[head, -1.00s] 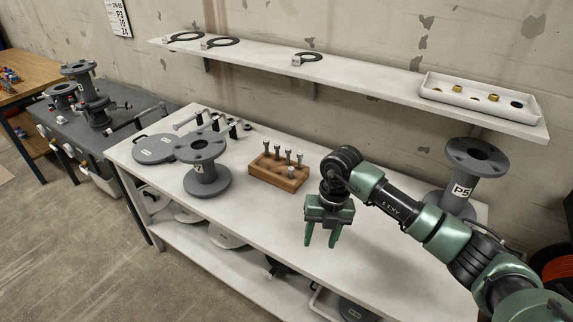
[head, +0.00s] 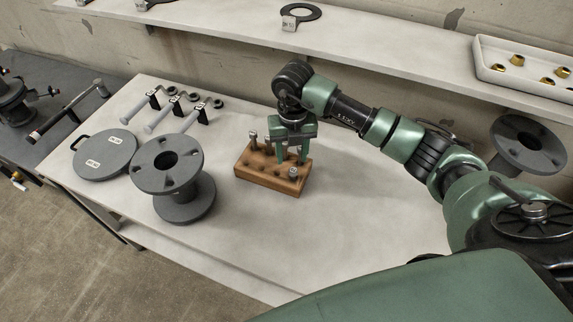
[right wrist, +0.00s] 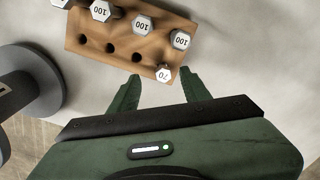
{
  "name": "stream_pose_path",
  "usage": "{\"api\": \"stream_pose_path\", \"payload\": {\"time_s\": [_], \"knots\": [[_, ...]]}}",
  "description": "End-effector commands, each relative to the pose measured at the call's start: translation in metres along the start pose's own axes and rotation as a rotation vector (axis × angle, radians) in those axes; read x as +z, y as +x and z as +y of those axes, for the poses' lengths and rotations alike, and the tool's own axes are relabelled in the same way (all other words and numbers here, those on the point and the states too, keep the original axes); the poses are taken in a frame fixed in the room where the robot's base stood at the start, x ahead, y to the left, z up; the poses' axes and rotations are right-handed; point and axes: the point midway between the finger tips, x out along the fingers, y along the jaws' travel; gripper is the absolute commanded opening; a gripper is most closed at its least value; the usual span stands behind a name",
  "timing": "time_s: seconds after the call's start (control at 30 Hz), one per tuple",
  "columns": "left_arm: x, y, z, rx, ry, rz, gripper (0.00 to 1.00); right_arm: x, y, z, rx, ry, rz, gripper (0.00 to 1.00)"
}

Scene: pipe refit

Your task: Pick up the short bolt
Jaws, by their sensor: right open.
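The short bolt (head: 293,173) stands in the front right corner of a wooden block (head: 262,179) on the white bench. In the right wrist view its hex head (right wrist: 163,73), with a small number on it, sits low at the block's edge. Longer bolts marked 100 (right wrist: 181,40) stand along the block's other side. My right gripper (head: 292,156) is open, pointing down over the block. In the right wrist view its fingertips (right wrist: 162,80) lie to either side of the short bolt's head; I cannot tell the height gap. My left gripper is out of view.
A grey flanged spool (head: 173,180) stands left of the block, beside a round grey cover (head: 104,152). A shelf (head: 370,35) holds a white tray (head: 520,78). The bench front right of the block is clear.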

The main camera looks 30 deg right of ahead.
Motion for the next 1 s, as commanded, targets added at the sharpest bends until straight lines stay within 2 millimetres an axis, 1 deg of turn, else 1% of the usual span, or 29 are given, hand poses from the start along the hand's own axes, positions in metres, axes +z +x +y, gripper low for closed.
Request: {"api": "stream_pose_path", "payload": {"time_s": [0.03,0.1,0.2,0.27,0.33,0.37,0.47,0.5,0.6,0.67,0.73,0.77,0.8,0.87,0.9,0.93,1.0], "knots": [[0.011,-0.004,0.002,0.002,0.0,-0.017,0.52,-0.002,0.005,0.0,-0.001,0.001,0.005,0.47],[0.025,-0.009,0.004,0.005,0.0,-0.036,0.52,-0.002,0.012,0.0,0.0,0.0,0.004,0.47],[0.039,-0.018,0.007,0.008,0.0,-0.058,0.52,-0.004,0.023,-0.001,-0.001,0.0,0.005,0.47],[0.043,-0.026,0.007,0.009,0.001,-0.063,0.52,-0.005,0.032,-0.001,-0.002,0.001,0.006,0.47],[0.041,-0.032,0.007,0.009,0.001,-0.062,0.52,-0.006,0.043,-0.001,-0.001,0.0,0.006,0.47],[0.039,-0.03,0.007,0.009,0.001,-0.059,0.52,-0.005,0.049,-0.001,-0.001,0.0,0.005,0.47],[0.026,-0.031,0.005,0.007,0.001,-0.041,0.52,-0.005,0.06,-0.001,0.0,0.0,0.003,0.47],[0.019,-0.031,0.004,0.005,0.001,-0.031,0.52,-0.004,0.062,-0.001,0.0,0.0,0.002,0.47],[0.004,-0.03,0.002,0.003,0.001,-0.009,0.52,-0.004,0.065,-0.001,0.0,-0.001,0.0,0.47],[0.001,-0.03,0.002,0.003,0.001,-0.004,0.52,-0.004,0.066,-0.001,0.0,-0.001,0.0,0.47],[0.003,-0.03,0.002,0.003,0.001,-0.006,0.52,-0.004,0.065,-0.001,0.0,-0.001,0.0,0.47],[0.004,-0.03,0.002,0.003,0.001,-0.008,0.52,-0.004,0.065,-0.001,0.0,-0.001,0.0,0.45],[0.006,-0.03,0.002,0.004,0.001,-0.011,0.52,-0.004,0.065,-0.001,0.0,-0.001,0.0,0.33],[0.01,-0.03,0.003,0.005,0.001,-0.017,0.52,-0.004,0.065,-0.001,0.0,-0.001,0.0,0.17],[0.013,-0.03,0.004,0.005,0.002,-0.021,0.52,-0.004,0.065,-0.001,0.0,-0.001,0.0,0.06],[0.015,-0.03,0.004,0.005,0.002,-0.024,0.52,-0.004,0.065,-0.001,0.0,-0.001,0.0,0.0],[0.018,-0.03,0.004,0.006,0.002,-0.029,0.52,-0.004,0.065,-0.001,0.0,-0.001,0.0,0.0]]}}
